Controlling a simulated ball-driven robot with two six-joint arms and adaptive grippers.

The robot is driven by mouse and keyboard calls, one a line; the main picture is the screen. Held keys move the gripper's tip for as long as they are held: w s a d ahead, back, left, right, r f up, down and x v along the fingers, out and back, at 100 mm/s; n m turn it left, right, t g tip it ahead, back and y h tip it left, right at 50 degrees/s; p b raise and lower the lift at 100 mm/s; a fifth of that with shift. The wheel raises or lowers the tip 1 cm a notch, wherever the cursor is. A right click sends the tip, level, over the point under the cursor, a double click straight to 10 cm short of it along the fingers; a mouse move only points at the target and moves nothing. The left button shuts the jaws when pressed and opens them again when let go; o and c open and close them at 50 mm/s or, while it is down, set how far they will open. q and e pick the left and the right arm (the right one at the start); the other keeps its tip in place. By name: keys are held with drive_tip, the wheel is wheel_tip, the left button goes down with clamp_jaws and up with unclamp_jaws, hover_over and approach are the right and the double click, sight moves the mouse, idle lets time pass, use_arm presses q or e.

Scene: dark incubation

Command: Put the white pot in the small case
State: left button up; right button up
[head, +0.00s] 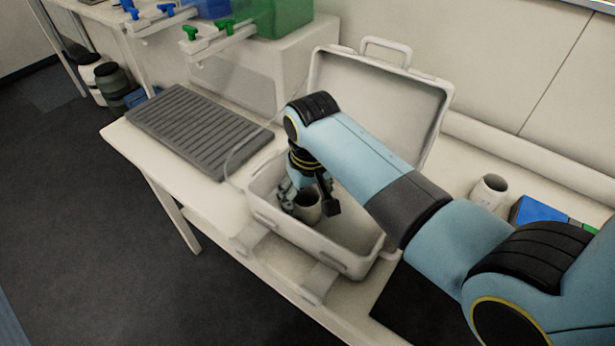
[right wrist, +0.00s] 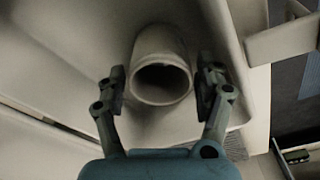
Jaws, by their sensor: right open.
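The small case (head: 338,252) stands open on the table, its lid (head: 421,99) tilted up at the back. The white pot (head: 309,209) is inside the case, near its left end; it also shows in the right wrist view (right wrist: 161,68), mouth toward the camera. My right gripper (head: 306,197) reaches down into the case at the pot. In the right wrist view its fingers (right wrist: 163,92) are open, one on each side of the pot, with narrow gaps. My right forearm hides part of the case's interior. My left gripper is not in view.
A grey ridged mat (head: 195,128) lies left of the case. Another light pot (head: 489,190) and a blue box (head: 540,214) stand to the right. Blue and green taps (head: 190,32) and a green tank (head: 283,18) are at the back left.

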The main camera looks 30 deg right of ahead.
wheel_tip(320, 180, up, 8)
drive_tip(key=s, duration=0.1)
drive_tip(key=shift+r, duration=0.25)
drive_tip(key=shift+a, duration=0.15)
